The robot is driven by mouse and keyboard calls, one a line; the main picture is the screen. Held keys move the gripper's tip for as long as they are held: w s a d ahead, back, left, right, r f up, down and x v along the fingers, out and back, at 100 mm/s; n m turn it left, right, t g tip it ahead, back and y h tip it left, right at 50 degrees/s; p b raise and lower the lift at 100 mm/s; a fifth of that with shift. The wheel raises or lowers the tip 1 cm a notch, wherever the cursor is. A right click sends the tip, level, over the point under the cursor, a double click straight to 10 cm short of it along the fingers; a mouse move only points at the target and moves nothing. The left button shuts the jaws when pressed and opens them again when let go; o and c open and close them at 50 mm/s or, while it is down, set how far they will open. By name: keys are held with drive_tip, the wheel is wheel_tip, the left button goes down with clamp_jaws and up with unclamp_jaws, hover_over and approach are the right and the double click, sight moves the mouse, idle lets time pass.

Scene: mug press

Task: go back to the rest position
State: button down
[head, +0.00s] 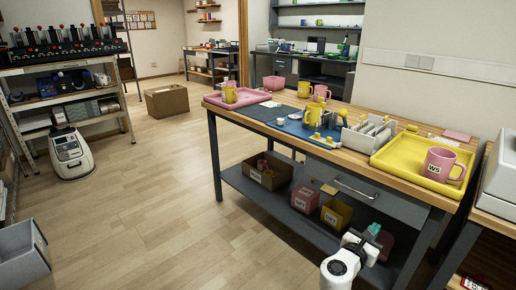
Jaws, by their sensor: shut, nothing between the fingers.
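My gripper (372,231) shows at the bottom right of the head view, at the end of my white arm. It is shut and empty, in front of the near long side of the workbench and below its top. It touches no mug. On the workbench (297,141), a pink mug marked W5 (441,164) stands upright on a yellow tray (400,160) at the right end. A yellow mug (313,114) stands at the blue mat (262,113) in the middle. Another yellow mug (230,93) stands on the pink tray (212,99) at the far left end.
The bench's lower shelf (245,183) holds a brown box (276,178), a pink bin (305,199) and a yellow bin (336,214), close behind my gripper. Another table stands at the right edge.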

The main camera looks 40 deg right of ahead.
drive_tip(key=s+a+f+m+y, duration=0.4)
drive_tip(key=a+m+y, duration=0.2)
drive_tip(key=a, duration=0.5)
drive_tip(key=s+a+f+m+y, duration=0.35)
drive_tip(key=a+m+y, duration=0.2)
drive_tip(key=a, duration=0.55)
drive_tip(key=s+a+f+m+y, duration=0.45)
drive_tip(key=a+m+y, duration=0.2)
drive_tip(key=a, duration=0.45)
wheel_tip(320, 180, up, 17)
drive_tip(key=a+p, duration=0.2)
drive_tip(key=p, duration=1.4)
drive_tip(key=shift+w+f+m, duration=0.2)
drive_tip(key=shift+m, duration=0.2)
